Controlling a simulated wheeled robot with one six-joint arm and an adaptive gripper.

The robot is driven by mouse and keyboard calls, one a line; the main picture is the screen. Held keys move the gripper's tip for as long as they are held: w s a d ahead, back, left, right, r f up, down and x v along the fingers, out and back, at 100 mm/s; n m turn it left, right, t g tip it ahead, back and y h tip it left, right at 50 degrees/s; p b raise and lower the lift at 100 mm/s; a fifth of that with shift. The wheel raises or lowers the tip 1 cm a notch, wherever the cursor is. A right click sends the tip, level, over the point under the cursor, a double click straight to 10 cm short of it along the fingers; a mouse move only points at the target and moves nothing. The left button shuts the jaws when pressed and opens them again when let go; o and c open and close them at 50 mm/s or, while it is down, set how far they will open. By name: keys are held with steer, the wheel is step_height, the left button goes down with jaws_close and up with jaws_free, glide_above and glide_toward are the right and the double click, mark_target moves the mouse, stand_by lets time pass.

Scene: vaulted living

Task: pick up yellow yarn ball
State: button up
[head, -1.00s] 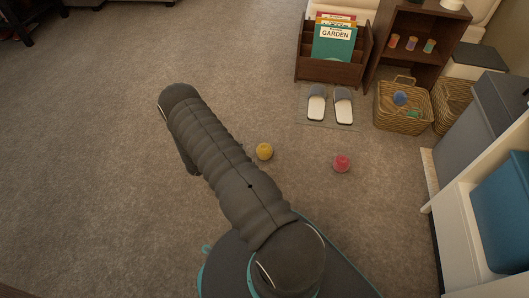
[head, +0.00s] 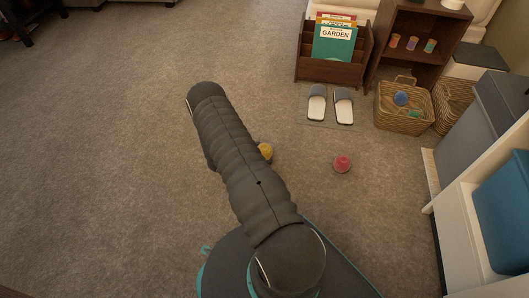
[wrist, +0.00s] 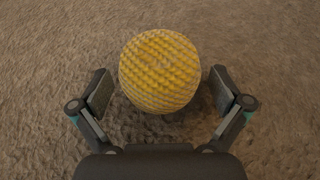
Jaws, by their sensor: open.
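The yellow yarn ball (head: 265,151) lies on the carpet just right of my arm in the head view, its left side hidden by the arm. In the wrist view the yellow yarn ball (wrist: 160,71) is large, with a woven texture. My gripper (wrist: 159,90) is open in the wrist view. Its two fingers stand left and right of the lower part of the ball, with a gap on each side. The ball's upper part reaches beyond the fingertips. My gripper is hidden behind the arm in the head view.
A red yarn ball (head: 342,164) lies on the carpet to the right. A pair of slippers (head: 330,105) on a mat, a wicker basket (head: 402,121) and a magazine rack (head: 331,70) stand farther back. A white bench (head: 465,225) borders the right side. The carpet at left is clear.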

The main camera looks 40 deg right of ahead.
steer(key=c, duration=1.2)
steer(key=shift+r, duration=0.1)
